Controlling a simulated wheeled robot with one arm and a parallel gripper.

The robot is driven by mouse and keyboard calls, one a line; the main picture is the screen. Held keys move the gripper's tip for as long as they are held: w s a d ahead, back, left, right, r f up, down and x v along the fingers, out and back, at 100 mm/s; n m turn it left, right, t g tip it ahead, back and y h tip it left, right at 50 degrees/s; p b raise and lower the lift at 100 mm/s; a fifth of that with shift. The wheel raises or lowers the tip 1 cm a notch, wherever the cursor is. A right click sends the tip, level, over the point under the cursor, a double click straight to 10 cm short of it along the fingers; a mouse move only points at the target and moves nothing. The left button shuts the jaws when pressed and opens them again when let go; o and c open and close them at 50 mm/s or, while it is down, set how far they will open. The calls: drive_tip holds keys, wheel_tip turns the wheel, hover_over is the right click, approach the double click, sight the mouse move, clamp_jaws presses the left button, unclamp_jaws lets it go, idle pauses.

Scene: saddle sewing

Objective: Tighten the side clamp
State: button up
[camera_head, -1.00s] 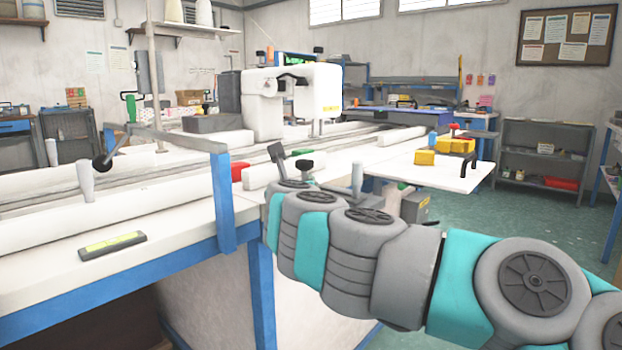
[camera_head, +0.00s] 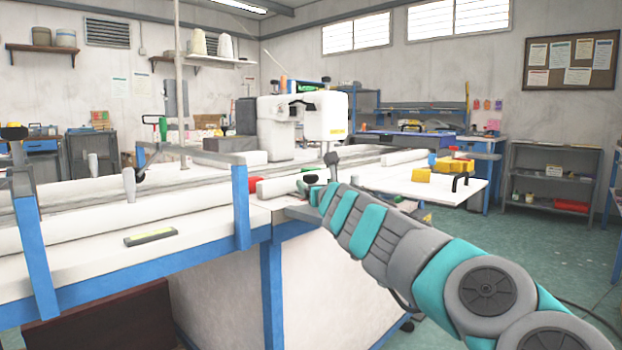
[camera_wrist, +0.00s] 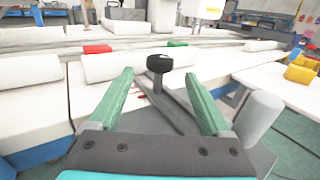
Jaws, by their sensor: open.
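In the wrist view, a black knob (camera_wrist: 160,63) on a short stem stands by a dark grey bar, which I take for the side clamp. A light grey rounded handle (camera_wrist: 258,115) stands to its right, outside my fingers. My gripper (camera_wrist: 157,74) has green fingers spread apart, with the knob between or just past their tips in the picture. I see no finger closed on it. In the head view, the black knob (camera_head: 311,179) shows at the table's near right corner, by the end of my arm. My arm hides much of the clamp there.
White rolls (camera_head: 290,186) lie along the table, with a red block (camera_wrist: 97,48) and a green block beyond the knob. A white sewing machine (camera_head: 325,115) stands behind. Yellow blocks (camera_head: 458,165) sit on the right side board. A blue post (camera_head: 241,207) rises left of my arm.

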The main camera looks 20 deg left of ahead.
sight(314, 180)
drive_tip(key=shift+p+x, duration=0.5)
drive_tip(key=shift+x, duration=0.35)
drive_tip(key=shift+p+x, duration=0.95)
drive_tip(key=shift+x, duration=0.4)
drive_tip(key=shift+p+x, duration=0.5)
drive_tip(key=shift+x, duration=0.3)
clamp_jaws()
